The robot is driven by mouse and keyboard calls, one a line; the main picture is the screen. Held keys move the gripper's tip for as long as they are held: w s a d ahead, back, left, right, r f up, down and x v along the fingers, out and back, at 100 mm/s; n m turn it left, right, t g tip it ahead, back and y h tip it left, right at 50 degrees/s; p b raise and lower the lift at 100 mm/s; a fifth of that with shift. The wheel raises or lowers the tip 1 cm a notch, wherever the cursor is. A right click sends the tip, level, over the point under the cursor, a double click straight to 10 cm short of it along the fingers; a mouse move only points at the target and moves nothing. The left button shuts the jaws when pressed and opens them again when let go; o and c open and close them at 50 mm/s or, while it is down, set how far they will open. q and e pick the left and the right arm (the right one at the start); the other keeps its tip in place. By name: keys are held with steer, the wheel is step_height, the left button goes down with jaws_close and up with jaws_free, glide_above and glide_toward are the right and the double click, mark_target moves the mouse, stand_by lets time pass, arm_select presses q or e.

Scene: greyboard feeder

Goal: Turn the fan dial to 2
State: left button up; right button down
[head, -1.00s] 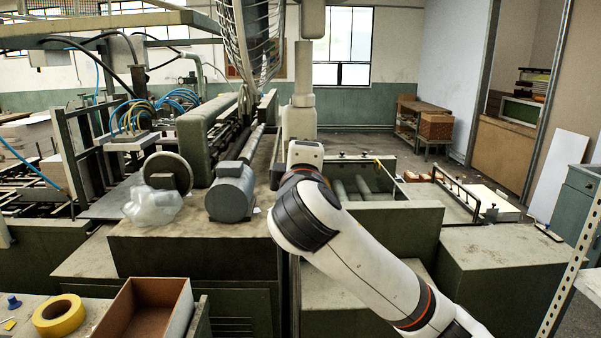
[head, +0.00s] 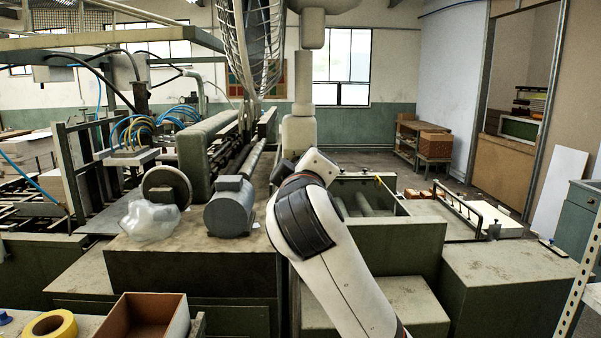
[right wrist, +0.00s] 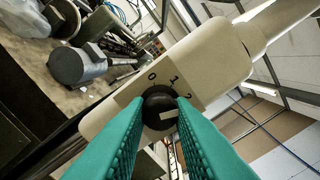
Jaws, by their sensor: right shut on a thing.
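The fan dial (right wrist: 158,112) is a round black knob on a beige box (right wrist: 215,62) with 0, 1 and 2 printed around it. It shows in the right wrist view, with a pale mark on its face; I cannot tell which number the mark points to. My right gripper (right wrist: 160,103), with green ribbed fingers, is shut on the dial, one finger on each side. In the head view my right arm hides the gripper and dial. The fan's wire cage (head: 252,45) and pale column (head: 300,135) stand at the top middle. My left gripper is not in view.
A grey motor (head: 231,207) and a clear plastic bag (head: 150,219) lie on the machine left of my arm. An open box (head: 180,326) and yellow tape (head: 50,326) are at the front left. Green machine blocks (head: 505,258) stand at right.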

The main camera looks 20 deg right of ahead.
stand_by(0.3)
steer(key=c, duration=1.3)
jaws_free()
steer(key=shift+o, duration=0.2)
steer(key=b+v, duration=0.3)
steer(key=v, duration=0.9)
